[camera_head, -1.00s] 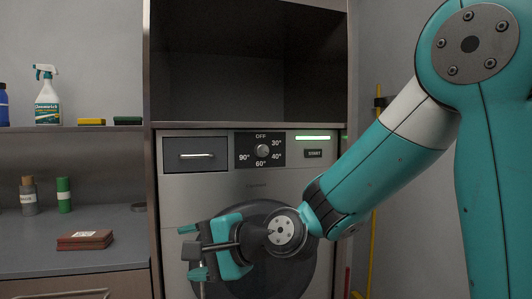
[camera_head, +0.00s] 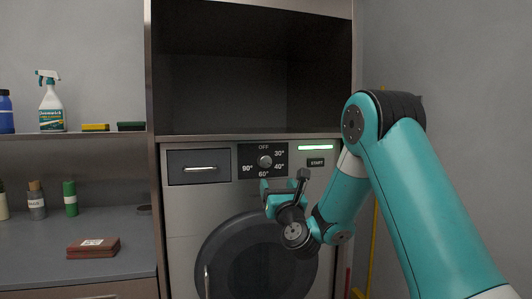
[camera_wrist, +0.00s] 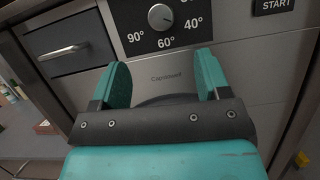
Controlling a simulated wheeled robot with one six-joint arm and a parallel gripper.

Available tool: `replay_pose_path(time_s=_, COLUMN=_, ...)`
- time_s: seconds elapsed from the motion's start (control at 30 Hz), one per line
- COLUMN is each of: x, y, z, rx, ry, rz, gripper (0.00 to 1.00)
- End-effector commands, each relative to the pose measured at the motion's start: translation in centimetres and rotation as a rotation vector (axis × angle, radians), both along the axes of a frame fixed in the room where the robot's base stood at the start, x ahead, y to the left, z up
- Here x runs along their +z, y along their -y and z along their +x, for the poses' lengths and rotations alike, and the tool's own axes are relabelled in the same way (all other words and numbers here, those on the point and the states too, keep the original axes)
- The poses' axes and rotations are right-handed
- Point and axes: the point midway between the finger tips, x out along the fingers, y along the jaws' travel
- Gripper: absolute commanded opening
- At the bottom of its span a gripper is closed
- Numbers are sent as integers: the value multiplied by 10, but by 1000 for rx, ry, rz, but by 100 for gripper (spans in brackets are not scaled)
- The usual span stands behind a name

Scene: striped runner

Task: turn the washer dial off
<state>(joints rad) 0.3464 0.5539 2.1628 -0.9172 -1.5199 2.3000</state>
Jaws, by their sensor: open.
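The washer dial (camera_head: 264,161) is a round silver knob on a black panel (camera_head: 245,152), with OFF above it and 30°, 40°, 60° and 90° around it. The dial (camera_wrist: 161,17) also shows at the top of the wrist view; its pointer setting is too small to tell for sure. My gripper (camera_head: 284,184) is in front of the washer, just below the dial panel. In the wrist view my gripper (camera_wrist: 162,66) has its two teal fingers spread apart with nothing between them. The dial lies beyond and above the fingertips, apart from them.
A drawer with a handle (camera_head: 200,168) is left of the panel. A START button (camera_head: 316,162) and a lit green strip (camera_head: 315,147) are to its right. The round door (camera_head: 240,262) is below. Above is an open cupboard (camera_head: 222,90). A counter (camera_head: 40,241) stands left.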

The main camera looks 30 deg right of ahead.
Motion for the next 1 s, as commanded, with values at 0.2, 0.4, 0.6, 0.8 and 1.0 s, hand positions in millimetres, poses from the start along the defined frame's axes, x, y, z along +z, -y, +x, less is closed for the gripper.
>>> replay_pose_path(time_s=0.2, x=19, y=8, z=27, rx=1, ry=-3, rz=0, gripper=70)
replay_pose_path(time_s=0.4, x=28, y=14, z=47, rx=1, ry=-3, rz=0, gripper=70)
replay_pose_path(time_s=0.6, x=35, y=20, z=65, rx=1, ry=-2, rz=-1, gripper=70)
replay_pose_path(time_s=0.8, x=42, y=25, z=80, rx=1, ry=-3, rz=0, gripper=70)
replay_pose_path(time_s=1.0, x=48, y=29, z=94, rx=1, ry=-2, rz=0, gripper=70)
